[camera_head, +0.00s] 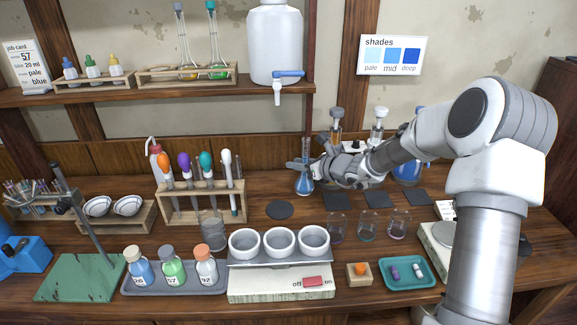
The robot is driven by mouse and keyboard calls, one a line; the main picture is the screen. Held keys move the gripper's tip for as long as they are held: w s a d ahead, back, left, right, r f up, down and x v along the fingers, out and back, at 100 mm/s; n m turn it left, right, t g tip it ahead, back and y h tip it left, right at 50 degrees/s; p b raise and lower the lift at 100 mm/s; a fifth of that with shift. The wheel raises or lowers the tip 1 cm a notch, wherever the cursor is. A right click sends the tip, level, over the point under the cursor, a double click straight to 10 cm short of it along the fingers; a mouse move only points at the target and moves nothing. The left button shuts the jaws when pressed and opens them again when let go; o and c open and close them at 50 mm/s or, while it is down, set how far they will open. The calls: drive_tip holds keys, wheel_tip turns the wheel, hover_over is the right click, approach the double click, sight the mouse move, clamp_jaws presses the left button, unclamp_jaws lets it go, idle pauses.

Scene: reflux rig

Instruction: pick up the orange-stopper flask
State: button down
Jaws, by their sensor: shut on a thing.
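A long-necked flask with blue liquid (304,185) is at the back middle of the bench. My gripper (308,169) is shut on its neck from the right. The flask looks upright; I cannot tell whether its base touches the bench. I see no orange stopper on its neck. An orange stopper (359,268) sits on a small wooden block (359,281) at the front. My gripper and forearm hide part of what stands behind them.
A test-tube rack (202,205) stands left of the flask, beside a dark round mat (279,210). Small glass beakers (368,227) and white bowls on a stand (279,242) are in front. Dark square pads (377,200) lie right. A shelf (150,95) hangs above.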

drive_tip(key=shift+s+d+r+p, duration=0.15)
drive_tip(key=shift+d+r, duration=0.25)
drive_tip(key=shift+d, duration=0.2)
drive_tip(key=shift+s+d+r+p, duration=0.1)
drive_tip(key=shift+s+d+r, duration=0.1)
drive_tip(key=shift+d+r, duration=0.35)
drive_tip(key=shift+s+d+r+p, duration=0.15)
drive_tip(key=shift+d+r, duration=0.1)
drive_tip(key=shift+d, duration=0.45)
drive_tip(key=shift+s+d, duration=0.1)
drive_tip(key=shift+d, duration=0.05)
